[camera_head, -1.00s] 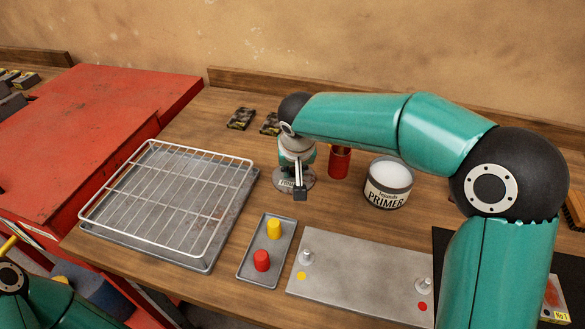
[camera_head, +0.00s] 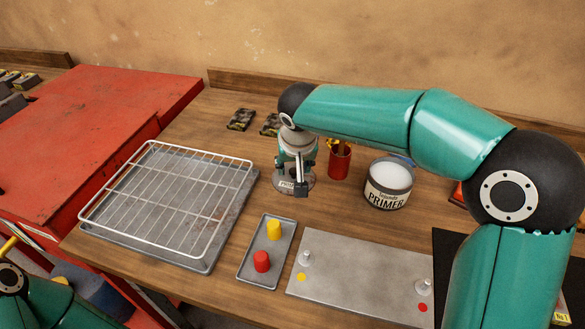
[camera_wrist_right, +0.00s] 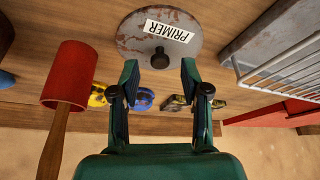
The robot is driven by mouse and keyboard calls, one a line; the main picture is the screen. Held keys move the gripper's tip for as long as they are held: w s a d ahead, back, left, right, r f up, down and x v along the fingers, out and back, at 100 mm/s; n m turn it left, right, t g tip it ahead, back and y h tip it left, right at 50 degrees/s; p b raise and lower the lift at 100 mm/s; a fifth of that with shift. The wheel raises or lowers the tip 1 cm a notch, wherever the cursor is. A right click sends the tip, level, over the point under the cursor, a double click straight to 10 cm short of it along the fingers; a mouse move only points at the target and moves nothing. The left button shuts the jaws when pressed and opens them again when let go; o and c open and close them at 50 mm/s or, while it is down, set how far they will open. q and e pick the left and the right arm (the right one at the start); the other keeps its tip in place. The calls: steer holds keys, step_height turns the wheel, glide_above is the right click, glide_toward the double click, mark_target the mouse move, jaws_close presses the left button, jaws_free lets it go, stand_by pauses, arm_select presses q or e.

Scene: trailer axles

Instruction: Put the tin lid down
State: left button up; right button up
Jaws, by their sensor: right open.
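The tin lid (camera_head: 287,187) is a round, worn grey disc with a white PRIMER label and a dark knob. It lies flat on the wooden bench, left of the primer tin. It also shows at the top of the right wrist view (camera_wrist_right: 187,52), knob towards me. My right gripper (camera_head: 300,186) is over the lid and partly hides it in the head view. In the right wrist view its two fingers (camera_wrist_right: 160,80) stand apart with the knob just beyond their tips, and nothing is gripped. My left gripper is out of view.
The primer tin (camera_head: 388,184) and a red cup (camera_head: 339,162) stand right of the lid. A white wire rack on a metal tray (camera_head: 211,264) is at left. A small tray (camera_head: 250,267) with red and yellow pegs and a grey plate (camera_head: 360,277) are in front.

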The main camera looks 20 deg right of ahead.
steer(key=v, duration=0.9)
steer(key=shift+s+r, duration=0.15)
steer(key=shift+r, duration=0.2)
